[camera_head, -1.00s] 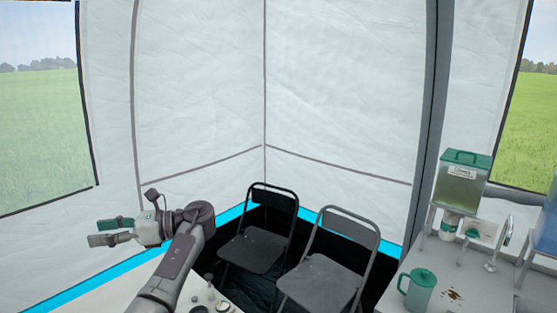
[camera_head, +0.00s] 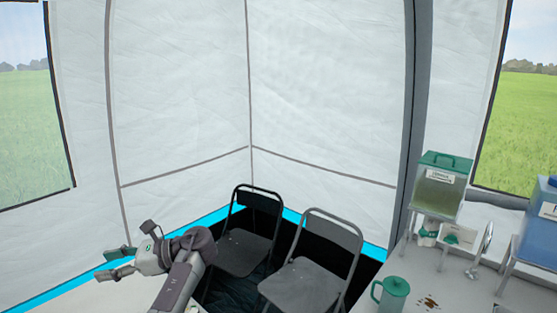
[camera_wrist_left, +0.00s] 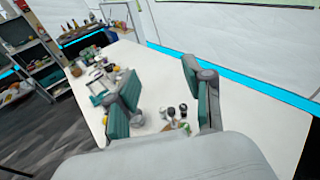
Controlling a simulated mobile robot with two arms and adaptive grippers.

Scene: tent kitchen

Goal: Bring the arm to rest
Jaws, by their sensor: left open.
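My left gripper (camera_head: 116,263) is at the lower left of the head view, raised over the white table's edge, with its two fingers apart and nothing between them. In the left wrist view the open left gripper (camera_wrist_left: 160,108) shows green finger pads, with the white table (camera_wrist_left: 240,108) below and beyond it. My left arm comes up from the bottom of the head view. My right gripper is in neither view.
Two black folding chairs, one (camera_head: 243,250) left and one (camera_head: 302,285) right, stand beside my arm. At right, a counter (camera_head: 460,292) holds a green mug (camera_head: 392,295) and a green-lidded dispenser (camera_head: 438,190). Several small items stand on the white table.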

